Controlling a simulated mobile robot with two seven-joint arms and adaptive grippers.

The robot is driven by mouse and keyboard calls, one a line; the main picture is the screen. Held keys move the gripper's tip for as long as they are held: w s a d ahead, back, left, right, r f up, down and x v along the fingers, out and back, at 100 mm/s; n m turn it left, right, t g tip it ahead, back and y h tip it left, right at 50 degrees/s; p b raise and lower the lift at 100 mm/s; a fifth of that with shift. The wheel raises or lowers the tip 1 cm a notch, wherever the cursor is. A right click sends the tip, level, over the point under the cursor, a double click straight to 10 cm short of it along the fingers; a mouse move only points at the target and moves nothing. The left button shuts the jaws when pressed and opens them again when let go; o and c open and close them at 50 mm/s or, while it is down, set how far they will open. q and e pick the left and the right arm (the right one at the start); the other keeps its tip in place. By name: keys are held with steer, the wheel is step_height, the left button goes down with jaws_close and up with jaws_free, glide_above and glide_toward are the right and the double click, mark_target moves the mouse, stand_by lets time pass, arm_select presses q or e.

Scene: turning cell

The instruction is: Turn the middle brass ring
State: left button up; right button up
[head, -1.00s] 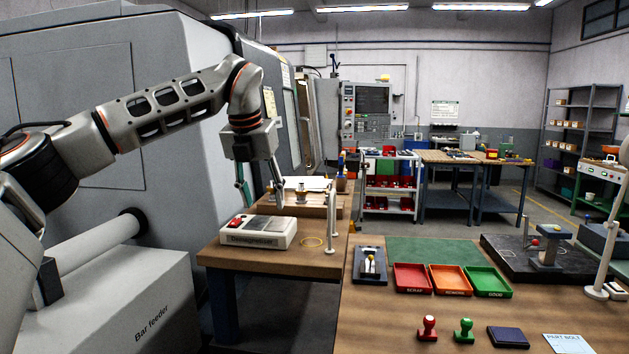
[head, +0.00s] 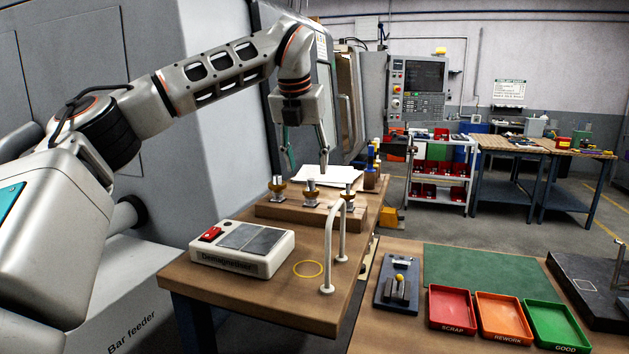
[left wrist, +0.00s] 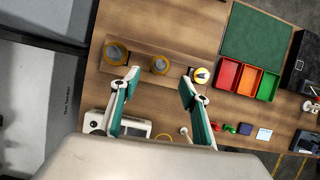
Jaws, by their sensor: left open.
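My left gripper (head: 308,168) is open and empty, pointing down above the row, apart from the rings. In the left wrist view the middle ring (left wrist: 159,65) lies just beyond the gap between the open fingertips (left wrist: 161,77). My right gripper is not in view.
A demagnetiser box (head: 262,258) stands in front of the block. A white bent rail (head: 342,245) rises at the front right, near a yellow loop (head: 308,268) on the table. The machine's grey wall stands close on the left.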

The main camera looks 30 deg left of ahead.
mark_target(309, 182)
arm_select(q)
steer(key=x, duration=0.6)
steer(key=shift+w+a+f, duration=0.1)
steer(key=shift+f, duration=0.2)
steer(key=c, duration=1.1)
